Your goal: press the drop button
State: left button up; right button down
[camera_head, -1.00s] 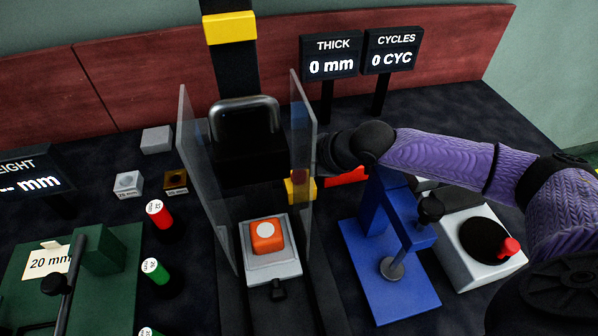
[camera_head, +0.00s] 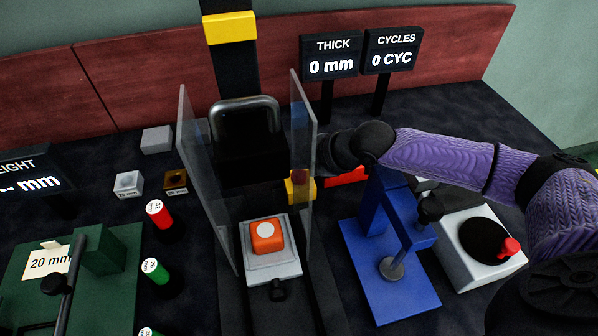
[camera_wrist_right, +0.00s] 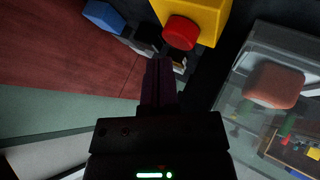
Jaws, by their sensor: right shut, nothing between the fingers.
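The drop button is a red round cap (camera_wrist_right: 180,32) on a yellow box (camera_wrist_right: 212,12) in the right wrist view. In the head view the yellow box (camera_head: 300,190) stands by the right clear panel, and my wrist and gripper partly cover the area. My right gripper (camera_wrist_right: 160,64) is shut and empty, its fingertips close to the red cap. A small gap seems to show, but I cannot tell the depth. An orange block (camera_head: 267,246) with a white disc on top sits on a pale plate between the clear panels. My left gripper is out of view.
Clear panels (camera_head: 206,185) flank a dark block with a metal handle (camera_head: 245,117) on a black column. A blue stand (camera_head: 390,285) and a white box with a red knob (camera_head: 509,247) are to the right. Displays (camera_head: 331,66) read 0 mm and 0 CYC.

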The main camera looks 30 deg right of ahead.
jog(key=shift+f, duration=0.1)
jog(key=shift+f, duration=0.35)
